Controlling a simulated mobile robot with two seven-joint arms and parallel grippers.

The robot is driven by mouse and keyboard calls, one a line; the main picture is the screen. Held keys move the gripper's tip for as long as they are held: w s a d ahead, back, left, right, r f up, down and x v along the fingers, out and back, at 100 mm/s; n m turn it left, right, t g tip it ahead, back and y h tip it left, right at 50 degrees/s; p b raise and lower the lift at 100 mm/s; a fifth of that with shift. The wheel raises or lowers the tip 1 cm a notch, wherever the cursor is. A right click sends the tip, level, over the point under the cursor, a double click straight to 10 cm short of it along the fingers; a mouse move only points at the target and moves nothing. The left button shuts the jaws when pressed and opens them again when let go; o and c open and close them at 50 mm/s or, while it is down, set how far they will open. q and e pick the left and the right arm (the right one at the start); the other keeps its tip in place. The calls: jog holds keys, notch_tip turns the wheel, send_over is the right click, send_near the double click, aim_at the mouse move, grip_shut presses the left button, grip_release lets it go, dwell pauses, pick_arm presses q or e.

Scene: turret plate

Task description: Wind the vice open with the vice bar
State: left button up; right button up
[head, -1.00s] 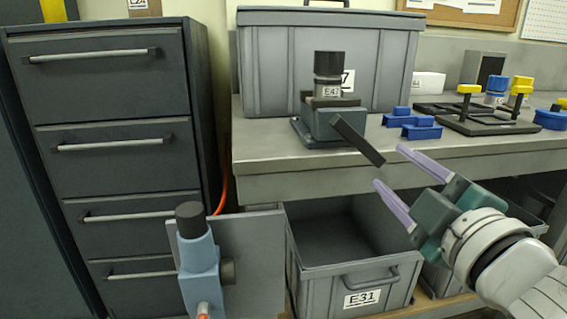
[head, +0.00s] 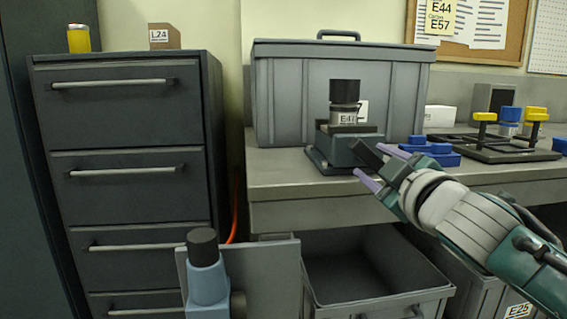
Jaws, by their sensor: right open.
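The vice (head: 337,152) is a dark grey-blue block on the bench near its front edge. A labelled cylinder with a black cap (head: 345,93) is held upright in its top. The dark vice bar (head: 366,153) sticks out from the vice's front right side, slanting down to the right. My right gripper (head: 381,167) has its lilac fingers apart, one above and one below the bar's outer part. The bar's outer end is hidden by the gripper, and I cannot tell whether a finger touches it. My left gripper is not in view.
A large grey lidded crate (head: 290,100) stands behind the vice. Blue blocks (head: 430,148) and a black rack with yellow-topped pieces (head: 500,150) are to the right. An open grey bin (head: 360,265) is below the bench. A blue post with a black cap (head: 206,280) stands at lower left.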

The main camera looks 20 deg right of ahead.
grip_shut()
dwell(0.5)
